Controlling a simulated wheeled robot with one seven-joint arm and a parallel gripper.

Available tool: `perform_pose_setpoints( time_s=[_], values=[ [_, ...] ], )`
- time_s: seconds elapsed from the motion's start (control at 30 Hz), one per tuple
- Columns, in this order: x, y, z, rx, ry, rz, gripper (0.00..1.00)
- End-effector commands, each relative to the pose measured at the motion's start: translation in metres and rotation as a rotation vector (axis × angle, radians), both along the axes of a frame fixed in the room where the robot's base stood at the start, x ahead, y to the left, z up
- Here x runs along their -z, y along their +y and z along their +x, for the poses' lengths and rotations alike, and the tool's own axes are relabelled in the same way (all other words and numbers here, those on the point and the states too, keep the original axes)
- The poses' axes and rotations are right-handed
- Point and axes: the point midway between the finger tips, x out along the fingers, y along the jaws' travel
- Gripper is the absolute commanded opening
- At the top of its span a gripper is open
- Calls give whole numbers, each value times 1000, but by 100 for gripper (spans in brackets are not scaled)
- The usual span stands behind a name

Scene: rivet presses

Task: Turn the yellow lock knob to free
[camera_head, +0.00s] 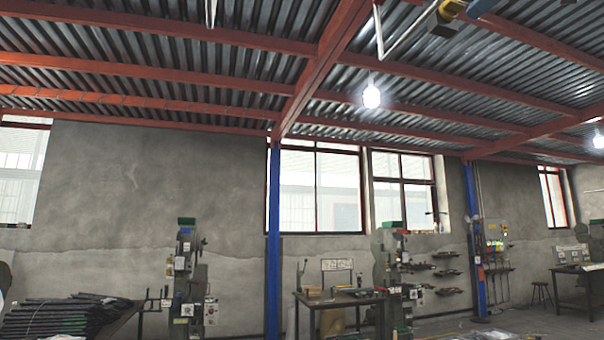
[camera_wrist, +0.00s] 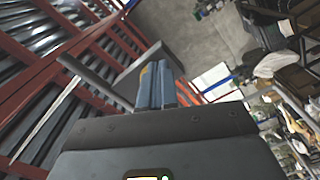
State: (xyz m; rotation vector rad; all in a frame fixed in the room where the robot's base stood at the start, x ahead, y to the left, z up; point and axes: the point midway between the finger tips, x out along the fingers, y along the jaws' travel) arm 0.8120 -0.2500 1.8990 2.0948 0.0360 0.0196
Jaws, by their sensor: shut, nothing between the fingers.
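My gripper (camera_wrist: 157,88) shows in the wrist view, with its two bluish-grey fingers side by side and shut, nothing between them. It points up and away from the floor-level clutter. I cannot make out a yellow lock knob on either.
A dark workbench (camera_head: 340,297) stands between the presses. Black bars (camera_head: 60,318) are stacked at the lower left. A blue column (camera_head: 274,240) stands in the middle and another blue column (camera_head: 474,240) at the right. A second table (camera_head: 582,270) is at the far right.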

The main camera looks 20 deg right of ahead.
Motion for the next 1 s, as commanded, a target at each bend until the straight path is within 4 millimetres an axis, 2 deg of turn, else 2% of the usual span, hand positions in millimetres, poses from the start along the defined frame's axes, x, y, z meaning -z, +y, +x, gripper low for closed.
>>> perform_pose_setpoints(
  time_s=[0.27, 1.0],
  values=[
    [0, 1, 13, -1, -1, -1, 0],
    [-3, 3, 13, -1, -1, -1, 0]
  ],
)
